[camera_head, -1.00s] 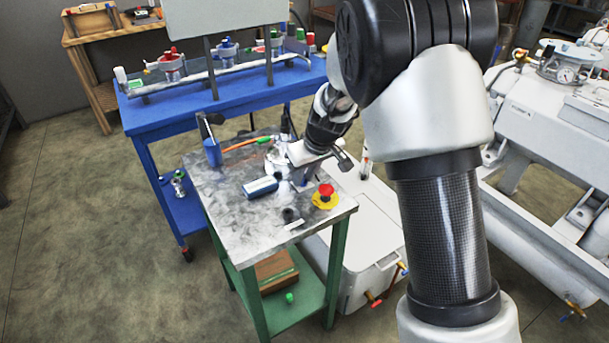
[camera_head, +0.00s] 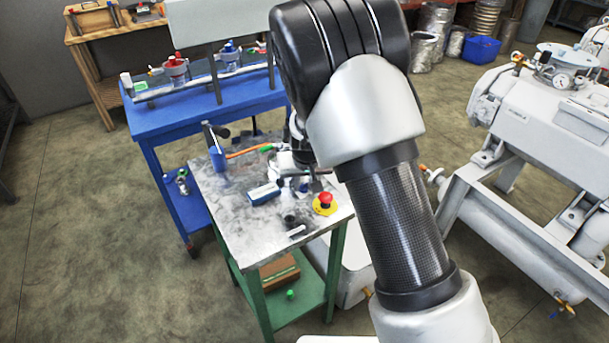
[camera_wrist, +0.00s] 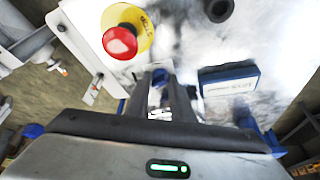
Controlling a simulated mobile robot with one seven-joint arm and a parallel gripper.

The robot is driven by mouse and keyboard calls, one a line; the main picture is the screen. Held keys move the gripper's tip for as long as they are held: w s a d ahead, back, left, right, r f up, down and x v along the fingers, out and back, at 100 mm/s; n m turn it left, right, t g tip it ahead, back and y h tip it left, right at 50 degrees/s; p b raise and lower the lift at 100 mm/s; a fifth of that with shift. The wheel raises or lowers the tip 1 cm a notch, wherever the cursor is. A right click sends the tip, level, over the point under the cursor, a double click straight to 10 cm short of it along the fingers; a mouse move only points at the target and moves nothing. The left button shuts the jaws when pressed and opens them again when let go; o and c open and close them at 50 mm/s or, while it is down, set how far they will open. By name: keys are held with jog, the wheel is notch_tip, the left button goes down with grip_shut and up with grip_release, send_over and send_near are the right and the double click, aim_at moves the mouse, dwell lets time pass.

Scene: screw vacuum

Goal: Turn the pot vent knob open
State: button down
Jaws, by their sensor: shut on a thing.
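The silver pot (camera_head: 283,161) stands at the back right of the metal-topped table, partly hidden by my arm in the head view. My gripper (camera_head: 303,180) is low over the table beside it, between the pot and the red button. In the wrist view my gripper (camera_wrist: 160,85) points down, its two dark fingers close together. Shiny metal parts show between and below the fingers. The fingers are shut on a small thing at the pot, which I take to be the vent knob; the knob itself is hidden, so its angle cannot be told.
A red emergency button (camera_head: 325,200) on a yellow base, a blue-and-white box (camera_head: 263,193) and a black cylinder (camera_head: 290,217) stand close in front of my gripper. A blue cup (camera_head: 217,157) holds tools at the back left. A blue bench (camera_head: 200,115) is behind.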

jog(key=shift+m+p, duration=0.45)
jog(key=shift+m, duration=0.05)
jog(key=c, duration=1.5)
grip_release()
jog(key=shift+c, duration=0.2)
